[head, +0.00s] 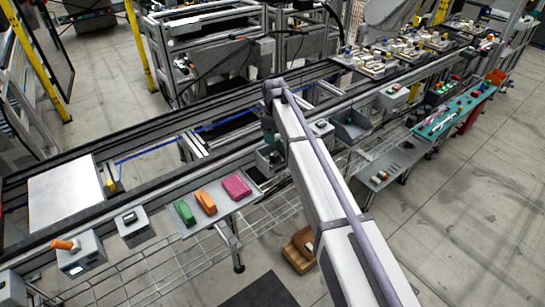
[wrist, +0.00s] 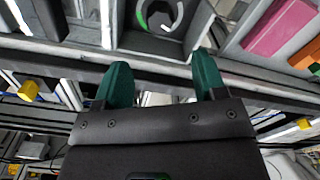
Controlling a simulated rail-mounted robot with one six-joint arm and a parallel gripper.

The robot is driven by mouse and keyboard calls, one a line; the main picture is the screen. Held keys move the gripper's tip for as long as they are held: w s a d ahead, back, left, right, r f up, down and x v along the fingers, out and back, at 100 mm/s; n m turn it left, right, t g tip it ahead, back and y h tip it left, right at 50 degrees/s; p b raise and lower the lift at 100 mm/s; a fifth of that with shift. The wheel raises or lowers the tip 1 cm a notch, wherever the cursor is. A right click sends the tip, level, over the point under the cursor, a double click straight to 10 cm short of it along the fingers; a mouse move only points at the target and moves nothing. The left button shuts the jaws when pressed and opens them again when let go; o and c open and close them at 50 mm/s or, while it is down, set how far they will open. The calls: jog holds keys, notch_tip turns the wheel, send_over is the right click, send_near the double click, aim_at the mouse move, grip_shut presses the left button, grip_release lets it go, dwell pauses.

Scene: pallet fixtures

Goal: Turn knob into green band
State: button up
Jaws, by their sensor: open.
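A dial (wrist: 160,14) with a dark centre shows at the top edge of the wrist view, partly cut off. Its ring has a green band (wrist: 143,16) on the left and a white arc on the right. Which way the knob points is not clear. My gripper (wrist: 162,62) is open and empty, with its two teal fingers spread apart just below the dial in the picture. In the head view my gripper (head: 268,128) hangs close to a grey box (head: 270,160) on the rail's near side, partly hidden by my arm.
A tray beside the box holds a pink block (head: 237,187), an orange block (head: 206,202) and a green block (head: 185,213). Left of it are a small grey box (head: 134,227) and a box with an orange handle (head: 78,254). A grey bin (head: 352,126) stands to the right.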

aim_at(275, 154)
notch_tip(275, 154, down, 11)
jog(key=b, duration=1)
jog(key=shift+r, duration=0.1)
jog(key=shift+d+r, duration=0.1)
jog(key=shift+r, duration=0.05)
jog(key=c, duration=0.9)
